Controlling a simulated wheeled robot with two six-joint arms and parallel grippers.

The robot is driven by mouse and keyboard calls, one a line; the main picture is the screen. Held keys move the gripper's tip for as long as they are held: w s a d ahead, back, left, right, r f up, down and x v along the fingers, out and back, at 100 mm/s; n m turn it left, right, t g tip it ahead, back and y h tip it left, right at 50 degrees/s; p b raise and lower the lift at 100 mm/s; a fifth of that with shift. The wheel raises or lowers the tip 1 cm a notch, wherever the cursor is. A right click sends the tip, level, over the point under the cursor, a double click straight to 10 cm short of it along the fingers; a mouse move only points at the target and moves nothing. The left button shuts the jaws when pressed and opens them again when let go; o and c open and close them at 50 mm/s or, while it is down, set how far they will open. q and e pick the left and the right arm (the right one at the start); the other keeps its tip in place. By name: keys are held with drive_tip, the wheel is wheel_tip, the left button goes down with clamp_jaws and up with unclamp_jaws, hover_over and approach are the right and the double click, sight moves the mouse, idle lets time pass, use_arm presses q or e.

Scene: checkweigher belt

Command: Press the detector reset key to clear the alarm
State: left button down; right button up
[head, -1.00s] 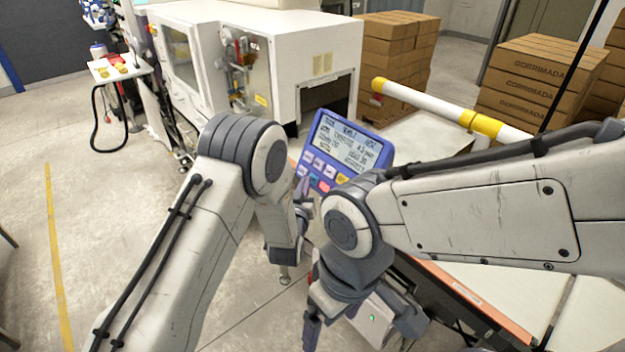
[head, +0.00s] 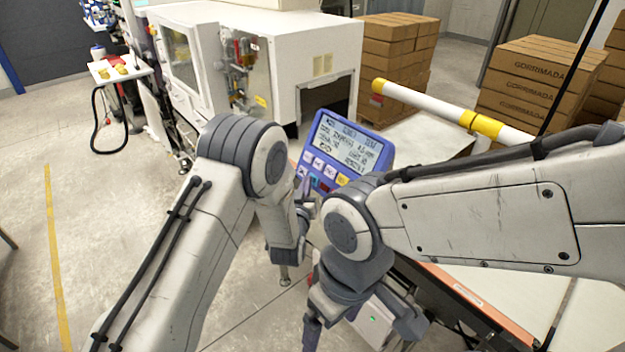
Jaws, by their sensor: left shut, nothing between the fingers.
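The blue control unit (head: 372,135) stands past my arms in the middle of the head view. It has a lit display (head: 346,146) with dark text, and a row of pale keys (head: 318,163) with coloured keys below. A yellow key (head: 342,180) shows at the lower right of the keys. My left gripper (head: 304,194) is shut and empty, close to the lower left of the key panel. I cannot tell whether it touches a key. My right gripper (head: 314,328) hangs low in front, apart from the panel; its jaws are unclear. My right arm hides the panel's lower right.
A white machine (head: 285,30) stands behind the unit. A white and yellow bar (head: 430,103) crosses at the right. Stacked cartons (head: 530,75) stand behind it. The pale belt surface (head: 500,290) runs below my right arm. The floor at left is open.

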use_arm(q)
drive_tip(key=shift+s+a+r, duration=0.25)
drive_tip(key=shift+s+a, duration=0.15)
drive_tip(key=shift+a, duration=0.1)
drive_tip(key=shift+s+a+r+p, duration=0.15)
drive_tip(key=shift+s+a+r, duration=0.3)
drive_tip(key=shift+a, duration=0.15)
drive_tip(key=shift+s+a+r+p, duration=0.15)
drive_tip(key=shift+s+a+r, duration=0.2)
drive_tip(key=shift+a, duration=0.25)
drive_tip(key=shift+s+a+r+p, duration=0.15)
drive_tip(key=shift+s+a+r, duration=0.2)
drive_tip(key=shift+s+a, duration=0.2)
drive_tip(key=s+a+r, duration=0.2)
drive_tip(key=s+a, duration=0.1)
drive_tip(key=a, duration=0.1)
drive_tip(key=shift+a+r+p, duration=0.25)
drive_tip(key=shift+r+p, duration=0.1)
drive_tip(key=shift+p, duration=0.05)
drive_tip(key=shift+d, duration=0.15)
